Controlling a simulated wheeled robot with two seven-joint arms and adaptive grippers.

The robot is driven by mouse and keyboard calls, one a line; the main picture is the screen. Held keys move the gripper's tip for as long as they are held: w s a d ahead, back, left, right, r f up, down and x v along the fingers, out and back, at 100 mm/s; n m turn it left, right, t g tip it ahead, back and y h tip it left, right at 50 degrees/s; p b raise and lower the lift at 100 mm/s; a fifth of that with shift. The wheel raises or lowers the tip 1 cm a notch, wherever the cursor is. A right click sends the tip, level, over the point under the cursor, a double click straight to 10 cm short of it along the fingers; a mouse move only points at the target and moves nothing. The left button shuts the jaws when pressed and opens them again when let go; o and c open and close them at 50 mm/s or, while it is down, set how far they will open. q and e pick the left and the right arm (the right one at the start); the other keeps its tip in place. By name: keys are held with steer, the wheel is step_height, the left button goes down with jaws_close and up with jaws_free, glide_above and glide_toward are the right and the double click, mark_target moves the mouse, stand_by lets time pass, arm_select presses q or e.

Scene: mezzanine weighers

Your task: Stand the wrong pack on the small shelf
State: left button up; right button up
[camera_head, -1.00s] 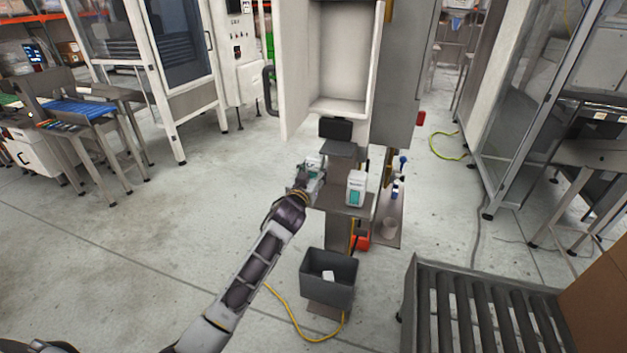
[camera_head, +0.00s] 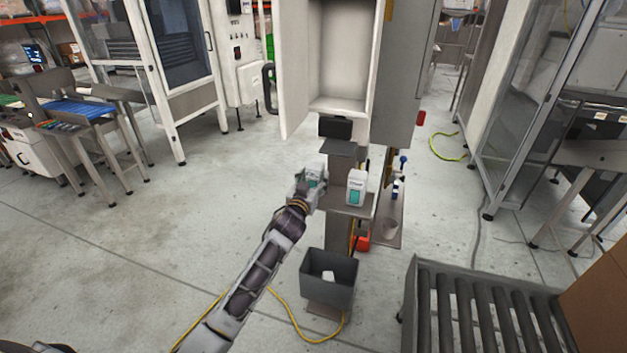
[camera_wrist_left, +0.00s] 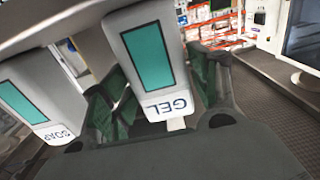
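My left gripper (camera_head: 309,186) is at the left edge of a small brown shelf (camera_head: 340,210) on the machine's column. In the left wrist view its green-padded fingers (camera_wrist_left: 160,95) close on both sides of a white pack (camera_wrist_left: 153,20) with a teal panel, marked GEL. In the head view this pack is mostly hidden by the gripper. A similar white pack (camera_head: 356,189) stands upright on the brown shelf, just right of the gripper. In the left wrist view a pack marked SOAP (camera_wrist_left: 50,90) shows at the left. My right gripper is out of view.
A dark plate (camera_head: 340,148) sits above the shelf, under a white open cabinet (camera_head: 340,60). A grey bin (camera_head: 329,280) with a white item stands below. A roller conveyor (camera_head: 480,310) is at lower right.

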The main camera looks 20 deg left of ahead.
arm_select(q)
steer(key=shift+o, duration=0.4)
steer(key=shift+r, duration=0.15)
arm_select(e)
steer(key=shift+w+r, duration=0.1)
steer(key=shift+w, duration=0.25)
arm_select(q)
steer(key=shift+s, duration=0.1)
steer(key=shift+s, duration=1.15)
steer(key=s, duration=0.9)
steer(key=shift+s, duration=0.25)
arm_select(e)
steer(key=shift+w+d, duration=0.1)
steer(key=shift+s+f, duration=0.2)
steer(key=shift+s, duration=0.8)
